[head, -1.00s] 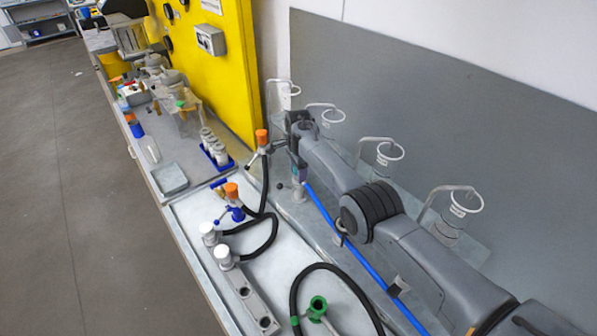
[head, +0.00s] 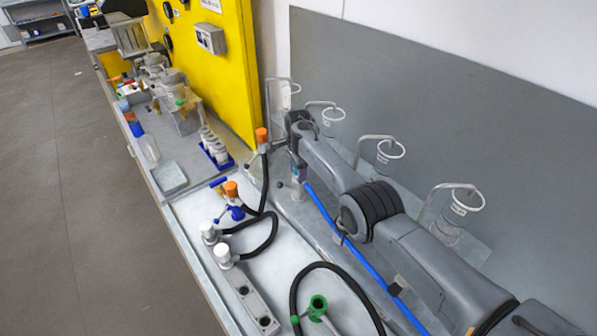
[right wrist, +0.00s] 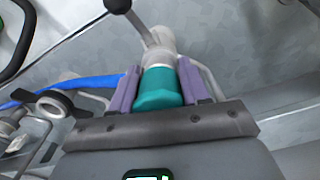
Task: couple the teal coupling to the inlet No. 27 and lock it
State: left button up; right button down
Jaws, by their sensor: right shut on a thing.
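My right gripper (head: 297,176) is at the row of glass vessels along the back wall. In the right wrist view its purple fingers (right wrist: 158,82) are shut on the teal coupling (right wrist: 160,90). A pale grey fitting (right wrist: 161,46) with a dark-knobbed lever (right wrist: 136,22) lies straight beyond the coupling and appears to touch it. The lever stands out to one side. I cannot tell whether the coupling is fully seated, and I cannot read a number on the inlet. A blue hose (head: 330,221) runs from near the gripper along my right arm. My left gripper is not in view.
An orange-capped coupling (head: 262,137) stands left of my gripper, and another (head: 231,188) stands nearer the front. Black hoses loop over the bench. Wire hoops (head: 390,150) rise behind my arm.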

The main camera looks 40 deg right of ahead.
jog(key=shift+c, duration=2.4)
grip_release()
jog(key=shift+c, duration=0.4)
notch_tip(320, 180, up, 9)
jog(key=p, duration=0.9)
jog(key=shift+r, duration=0.55)
